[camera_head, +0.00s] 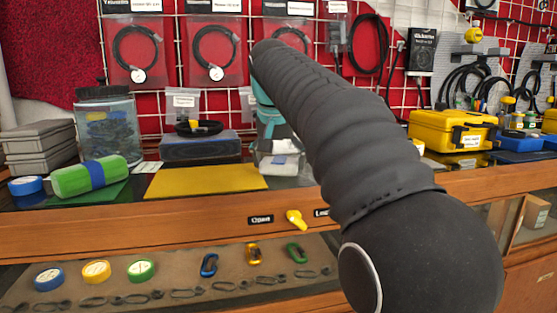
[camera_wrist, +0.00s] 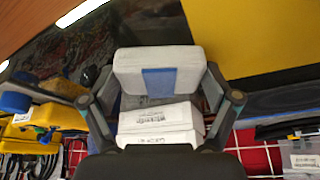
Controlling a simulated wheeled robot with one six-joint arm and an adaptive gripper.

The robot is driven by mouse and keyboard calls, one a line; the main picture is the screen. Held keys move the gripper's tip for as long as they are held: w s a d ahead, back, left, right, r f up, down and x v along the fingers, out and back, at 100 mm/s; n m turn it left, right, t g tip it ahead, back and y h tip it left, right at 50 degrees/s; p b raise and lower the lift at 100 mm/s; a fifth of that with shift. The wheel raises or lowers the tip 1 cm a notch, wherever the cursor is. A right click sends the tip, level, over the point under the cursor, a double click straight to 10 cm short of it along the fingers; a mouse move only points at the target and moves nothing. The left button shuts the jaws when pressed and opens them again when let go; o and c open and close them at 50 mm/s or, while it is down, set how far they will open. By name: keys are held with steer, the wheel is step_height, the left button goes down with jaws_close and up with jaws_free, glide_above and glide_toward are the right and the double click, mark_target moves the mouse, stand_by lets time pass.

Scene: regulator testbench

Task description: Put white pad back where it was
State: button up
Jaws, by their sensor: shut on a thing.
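The white pad (camera_wrist: 130,72), a pale block with a blue band around its middle, sits between the two fingers of my gripper (camera_wrist: 159,84) in the wrist view. The fingers press on its two short ends, so my gripper is shut on it. White labelled boxes (camera_wrist: 160,118) show just beyond the pad, partly covered by it; I cannot tell whether the pad touches them. In the head view my gripper (camera_head: 269,122) is over the counter, right of the yellow mat (camera_head: 205,180), largely hidden by my arm.
A green roll with a blue band (camera_head: 72,178) lies on a green mat (camera_head: 100,195) at the left. A clear jar (camera_head: 108,135) and grey boxes (camera_head: 38,150) stand behind it. A yellow case (camera_head: 452,130) is at the right. Cables hang on the red back wall.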

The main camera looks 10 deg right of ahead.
steer(key=shift+f, duration=0.2)
steer(key=o, duration=1)
steer(key=shift+c, duration=0.2)
steer(key=shift+r, duration=0.1)
steer(key=shift+r, duration=0.2)
steer(key=p+v, duration=0.4)
steer(key=v, duration=0.8)
steer(key=shift+r, duration=0.2)
steer(key=shift+s, duration=0.2)
